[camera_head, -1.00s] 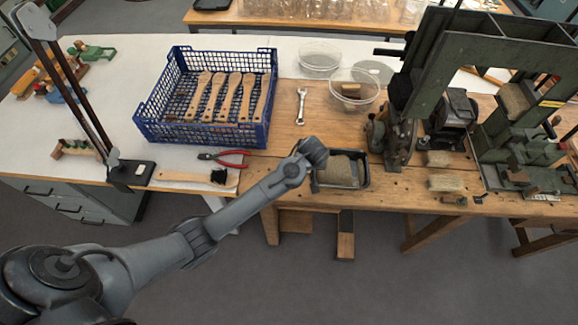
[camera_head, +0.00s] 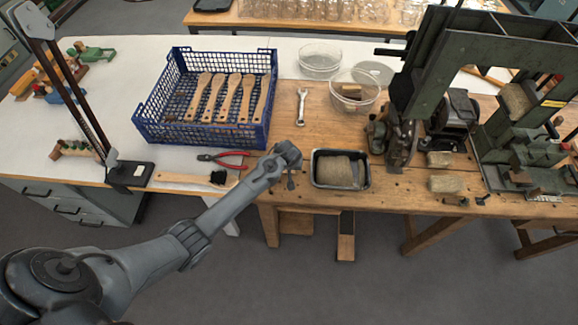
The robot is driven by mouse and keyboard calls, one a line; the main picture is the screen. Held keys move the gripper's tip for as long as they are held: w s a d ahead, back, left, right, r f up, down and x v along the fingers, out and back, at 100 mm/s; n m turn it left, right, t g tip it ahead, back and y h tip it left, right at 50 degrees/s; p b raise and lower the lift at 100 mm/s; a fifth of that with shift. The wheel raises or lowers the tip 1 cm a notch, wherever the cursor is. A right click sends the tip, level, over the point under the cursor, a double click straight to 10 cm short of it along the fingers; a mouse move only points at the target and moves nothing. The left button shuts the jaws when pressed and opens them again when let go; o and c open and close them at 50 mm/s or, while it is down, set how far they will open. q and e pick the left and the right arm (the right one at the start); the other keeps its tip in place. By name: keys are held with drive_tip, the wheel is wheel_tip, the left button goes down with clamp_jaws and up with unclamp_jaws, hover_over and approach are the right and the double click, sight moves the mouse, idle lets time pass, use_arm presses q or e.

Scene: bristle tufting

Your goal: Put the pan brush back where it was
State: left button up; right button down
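A flat wooden piece with a dark tuft at its right end, seemingly the pan brush (camera_head: 185,179), lies along the front edge of the white-topped table. My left gripper (camera_head: 290,183) hangs at the front of the wooden bench, between that brush and a dark metal pan (camera_head: 317,183). It is apart from the brush, to its right. Its fingers are small and mostly hidden behind the wrist, so I cannot tell whether they are open or hold anything. The pan contains tan fibre. My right gripper is out of view.
A blue basket (camera_head: 190,132) holds several wooden handles. Red-handled pliers (camera_head: 228,160) lie before it, and a wrench (camera_head: 301,107) lies to its right. Clear bowls (camera_head: 320,58) stand at the back. A green machine (camera_head: 430,60) and fibre blocks (camera_head: 446,183) occupy the right.

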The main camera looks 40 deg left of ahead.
use_arm(q)
drive_tip(key=shift+f, duration=0.35)
drive_tip(key=o, duration=0.9)
drive_tip(key=shift+s+r, duration=0.1)
drive_tip(key=shift+r, duration=0.45)
drive_tip(key=p+v, duration=0.2)
drive_tip(key=v, duration=0.9)
drive_tip(key=s+d+r+m+h, duration=0.1)
drive_tip(key=s+d+m, duration=0.2)
drive_tip(key=s, duration=0.6)
drive_tip(key=s+d+r+m+h, duration=0.1)
drive_tip(key=s+d+m, duration=0.2)
drive_tip(key=s, duration=0.6)
drive_tip(key=s+d+r+m+h, duration=0.1)
drive_tip(key=s+d+m, duration=0.2)
drive_tip(key=s+d, duration=0.3)
drive_tip(key=shift+s+d+r, duration=0.1)
drive_tip(key=shift+s+r, duration=0.05)
drive_tip(key=shift+s, duration=0.65)
drive_tip(key=shift+s+r, duration=0.15)
drive_tip(key=shift+s, duration=0.7)
